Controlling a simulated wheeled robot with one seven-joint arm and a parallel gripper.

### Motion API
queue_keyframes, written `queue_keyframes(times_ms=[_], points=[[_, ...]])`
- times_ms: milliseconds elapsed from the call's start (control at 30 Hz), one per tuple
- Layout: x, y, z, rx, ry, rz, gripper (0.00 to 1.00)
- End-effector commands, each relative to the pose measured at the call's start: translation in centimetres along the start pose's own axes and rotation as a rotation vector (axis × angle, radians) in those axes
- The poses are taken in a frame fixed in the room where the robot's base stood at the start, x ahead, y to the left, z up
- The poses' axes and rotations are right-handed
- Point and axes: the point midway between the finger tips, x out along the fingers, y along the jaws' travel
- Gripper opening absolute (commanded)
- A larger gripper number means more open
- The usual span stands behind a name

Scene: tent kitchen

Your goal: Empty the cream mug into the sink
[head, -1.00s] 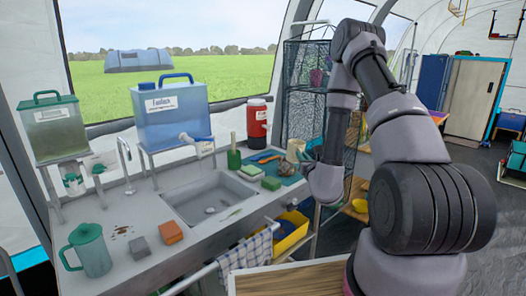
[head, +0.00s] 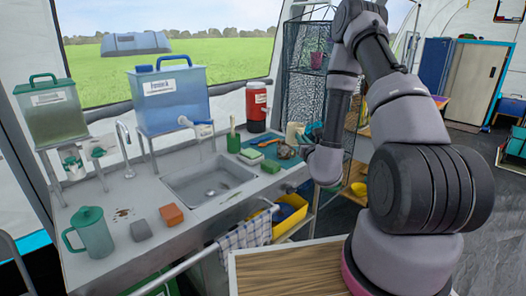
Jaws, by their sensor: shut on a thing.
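The cream mug (head: 293,132) is at the far right end of the counter area, at my gripper (head: 309,134). My gripper is shut on it, though the fingers are small and partly hidden by my wrist. The mug looks upright; its contents cannot be seen. The grey sink (head: 178,195) is set into the counter to the left of the mug, with a drain in its floor. The mug is apart from the sink, past the blue mat.
A red jug (head: 257,105) and a blue water container (head: 172,98) stand behind. A green pitcher (head: 93,236), a grey block (head: 141,230) and an orange block (head: 172,215) are at left. A wooden-topped surface (head: 285,268) is in front.

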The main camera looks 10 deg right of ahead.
Motion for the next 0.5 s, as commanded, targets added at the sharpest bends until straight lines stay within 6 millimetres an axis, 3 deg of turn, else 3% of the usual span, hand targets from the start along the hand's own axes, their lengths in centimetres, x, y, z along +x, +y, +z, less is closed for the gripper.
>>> queue_keyframes(times_ms=[167,267,500], points=[[0.3,0.9,-0.4,-0.002,0.002,0.02,0.0],[0.8,2.7,-1.1,-0.005,0.006,0.058,0.0],[2.1,10.0,-4.3,-0.023,0.023,0.212,0.0]])
